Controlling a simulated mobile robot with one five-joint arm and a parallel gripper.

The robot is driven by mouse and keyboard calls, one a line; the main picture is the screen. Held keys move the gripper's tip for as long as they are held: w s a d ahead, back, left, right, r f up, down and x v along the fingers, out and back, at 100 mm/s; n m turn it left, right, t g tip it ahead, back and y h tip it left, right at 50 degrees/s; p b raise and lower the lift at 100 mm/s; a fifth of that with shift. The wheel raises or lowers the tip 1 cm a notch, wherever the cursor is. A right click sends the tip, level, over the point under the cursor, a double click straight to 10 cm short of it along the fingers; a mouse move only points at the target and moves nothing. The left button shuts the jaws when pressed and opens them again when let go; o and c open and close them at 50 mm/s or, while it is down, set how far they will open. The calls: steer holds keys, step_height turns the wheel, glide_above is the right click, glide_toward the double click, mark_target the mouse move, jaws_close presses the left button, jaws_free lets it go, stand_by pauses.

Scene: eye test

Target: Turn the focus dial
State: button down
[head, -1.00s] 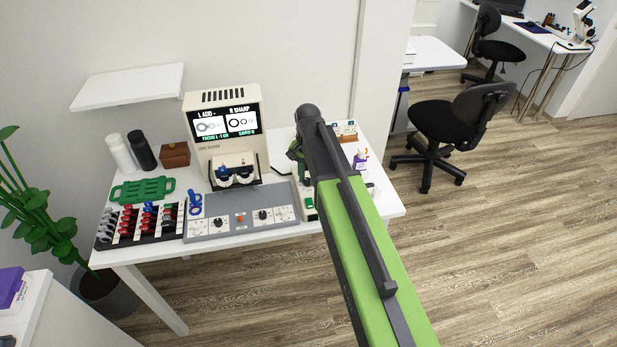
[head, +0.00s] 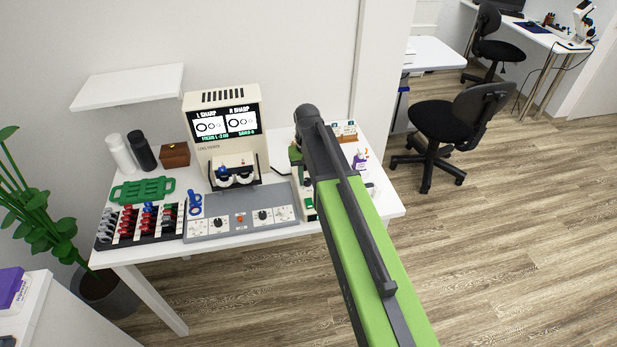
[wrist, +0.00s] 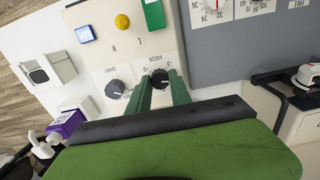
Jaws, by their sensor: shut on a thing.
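In the wrist view the dark focus dial (wrist: 159,76) sits on a cream control panel (wrist: 100,52), under the label FOCUS. My gripper (wrist: 160,82) has its two green fingers on either side of the dial and is shut on it. A second dark dial (wrist: 115,88), labelled CHART, is just left of the fingers. In the head view the lens viewer's screen (head: 226,123) reads L SHARP and R SHARP, with a green FOCUS L line that looks like -2.00. My arm hides most of the panel and the dial there.
The panel also carries a yellow button (wrist: 122,22) and a green block (wrist: 154,14). A grey console (head: 240,218) with knobs, a lens rack (head: 140,224) and a green tray (head: 143,190) fill the table's left. A black chair (head: 450,120) stands right.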

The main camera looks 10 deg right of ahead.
mark_target(307, 180)
steer(key=shift+n, duration=0.8)
steer(key=c, duration=1.2)
jaws_free()
steer(key=shift+o, duration=0.2)
step_height(307, 180, up, 17)
steer(key=p, duration=1.7)
steer(key=shift+r, duration=0.15)
